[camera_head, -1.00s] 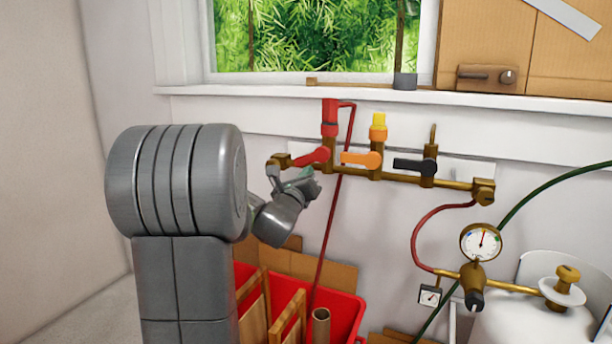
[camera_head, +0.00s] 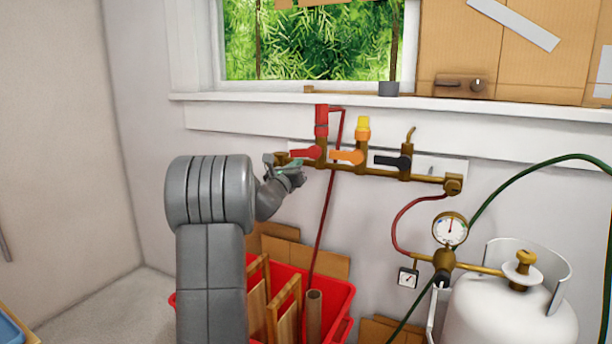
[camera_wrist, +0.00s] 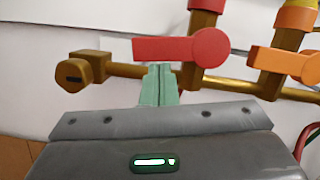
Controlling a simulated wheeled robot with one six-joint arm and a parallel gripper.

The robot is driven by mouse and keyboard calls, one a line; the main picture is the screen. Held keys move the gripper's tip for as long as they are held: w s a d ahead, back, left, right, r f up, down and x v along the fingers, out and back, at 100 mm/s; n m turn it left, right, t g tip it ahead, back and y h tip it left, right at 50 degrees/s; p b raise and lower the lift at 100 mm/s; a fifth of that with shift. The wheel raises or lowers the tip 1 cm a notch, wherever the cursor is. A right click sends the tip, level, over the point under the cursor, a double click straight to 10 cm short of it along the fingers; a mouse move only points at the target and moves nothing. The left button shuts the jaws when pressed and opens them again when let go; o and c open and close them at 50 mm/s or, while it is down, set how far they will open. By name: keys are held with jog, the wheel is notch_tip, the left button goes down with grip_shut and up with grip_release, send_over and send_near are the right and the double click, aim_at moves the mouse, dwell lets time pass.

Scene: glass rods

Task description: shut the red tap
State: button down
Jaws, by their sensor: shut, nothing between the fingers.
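The red tap's lever (camera_head: 304,153) points left from its pivot, roughly along the brass pipe (camera_head: 385,174). In the wrist view the lever (camera_wrist: 170,49) lies nearly level, with its round pivot at the right end. My gripper (camera_head: 297,164) is at the lever's underside, near its free end. In the wrist view the green fingertips of my gripper (camera_wrist: 159,72) are together, empty, and just below the lever. I cannot tell whether they touch it.
An orange lever (camera_head: 346,157) and a black lever (camera_head: 392,162) sit to the right on the same pipe. Below are a red crate (camera_head: 340,318) and, at right, a white gas cylinder (camera_head: 510,310).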

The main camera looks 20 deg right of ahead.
jog(key=shift+w+a+r, duration=0.15)
jog(key=shift+w+r, duration=0.05)
jog(key=shift+r, duration=0.05)
jog(key=shift+b, duration=0.35)
jog(key=s+a+f+b, duration=0.3)
jog(key=s+a+f, duration=0.3)
jog(key=a, duration=0.1)
jog(key=shift+s+a+f, duration=0.15)
jog(key=shift+s+f, duration=0.05)
dwell(0.4)
jog(key=shift+w, duration=0.1)
